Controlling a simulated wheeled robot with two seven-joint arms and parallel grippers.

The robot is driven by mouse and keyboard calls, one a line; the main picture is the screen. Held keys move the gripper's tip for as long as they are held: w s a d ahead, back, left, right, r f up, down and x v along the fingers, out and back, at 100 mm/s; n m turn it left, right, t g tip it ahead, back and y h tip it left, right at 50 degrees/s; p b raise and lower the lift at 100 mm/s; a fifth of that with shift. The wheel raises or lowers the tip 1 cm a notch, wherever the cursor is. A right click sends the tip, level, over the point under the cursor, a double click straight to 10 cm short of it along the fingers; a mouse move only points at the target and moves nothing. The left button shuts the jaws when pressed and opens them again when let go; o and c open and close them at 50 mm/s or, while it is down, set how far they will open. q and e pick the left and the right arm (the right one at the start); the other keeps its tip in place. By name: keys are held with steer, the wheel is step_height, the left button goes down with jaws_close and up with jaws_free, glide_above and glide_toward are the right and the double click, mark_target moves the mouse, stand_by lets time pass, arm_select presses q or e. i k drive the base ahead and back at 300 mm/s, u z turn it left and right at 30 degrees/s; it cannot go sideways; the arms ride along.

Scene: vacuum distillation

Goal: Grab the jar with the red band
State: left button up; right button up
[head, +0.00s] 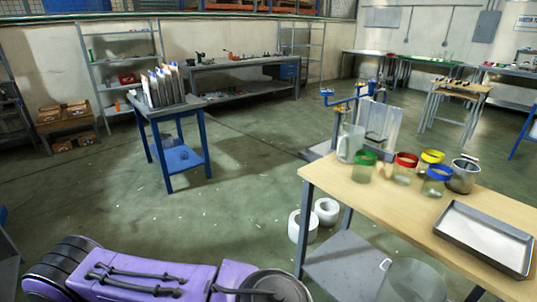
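The jar with the red band (404,172) stands upright on the wooden-topped table (345,187) at the right. It is a clear jar with a red ring around its top. Jars with a green band (364,170), a yellow band (430,162) and a blue band (436,183) stand close around it. The green one is to its left, the yellow one to its right and farther back, the blue one to its right and nearer. Neither of my grippers is in view.
A clear pitcher (350,142) stands behind the green-banded jar. A metal pot (463,176) and a shallow metal tray (487,237) are on the table's right. White rolls (303,226) lie on the floor beside the table. A blue-legged stand (178,135) is farther left; open floor lies between.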

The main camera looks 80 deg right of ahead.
mark_target(406, 163)
steer(key=z, duration=3.8)
